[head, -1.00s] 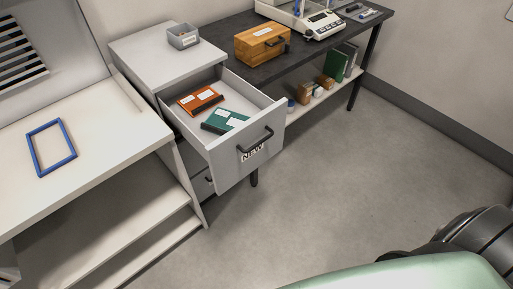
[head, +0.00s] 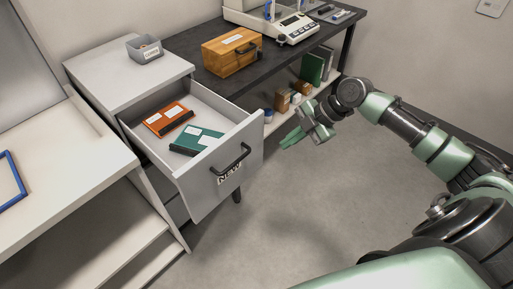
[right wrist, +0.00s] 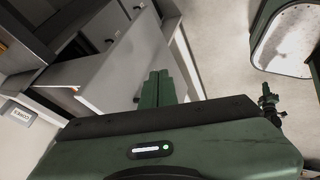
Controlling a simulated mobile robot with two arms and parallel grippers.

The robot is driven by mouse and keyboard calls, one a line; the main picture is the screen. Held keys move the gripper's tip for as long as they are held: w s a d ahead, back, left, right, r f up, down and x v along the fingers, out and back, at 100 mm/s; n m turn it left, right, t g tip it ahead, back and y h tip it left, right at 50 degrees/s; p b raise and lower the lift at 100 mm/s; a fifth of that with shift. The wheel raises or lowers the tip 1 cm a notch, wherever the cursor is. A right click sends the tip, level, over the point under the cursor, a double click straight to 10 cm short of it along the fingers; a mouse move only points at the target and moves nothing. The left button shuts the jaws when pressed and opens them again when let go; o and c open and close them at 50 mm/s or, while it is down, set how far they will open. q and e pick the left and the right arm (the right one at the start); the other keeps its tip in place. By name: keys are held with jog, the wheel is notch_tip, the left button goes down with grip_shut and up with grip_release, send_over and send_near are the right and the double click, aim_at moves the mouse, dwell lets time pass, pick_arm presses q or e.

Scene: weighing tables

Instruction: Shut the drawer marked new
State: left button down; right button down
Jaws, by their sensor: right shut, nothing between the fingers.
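The drawer marked NEW (head: 222,178) is pulled well out of the grey cabinet (head: 128,78). Its front carries a dark bar handle (head: 232,160) above the NEW label. An orange folder-like item (head: 167,119) and a green one (head: 197,139) lie inside. My right gripper (head: 291,140) is shut and empty, to the right of the drawer front and apart from it in the head view. In the right wrist view its green fingers (right wrist: 158,88) are together, with a pale grey panel (right wrist: 125,75) beyond them. My left gripper is not in view.
A dark table (head: 205,83) behind holds a wooden box (head: 230,55) and a balance (head: 292,28). Several books and jars stand on its lower shelf. A grey bin (head: 145,49) sits on the cabinet. A white bench (head: 70,170) stands left. The floor before the drawer is clear.

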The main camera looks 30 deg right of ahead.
jog(key=r, duration=0.1)
jog(key=n+p, duration=0.1)
jog(key=p, duration=0.2)
send_near(246, 158)
notch_tip(246, 158, down, 4)
jog(key=a, duration=0.2)
jog(key=shift+w+a+r, duration=0.1)
jog(key=shift+w+a, duration=0.1)
jog(key=shift+w, duration=0.6)
jog(key=shift+w, duration=0.1)
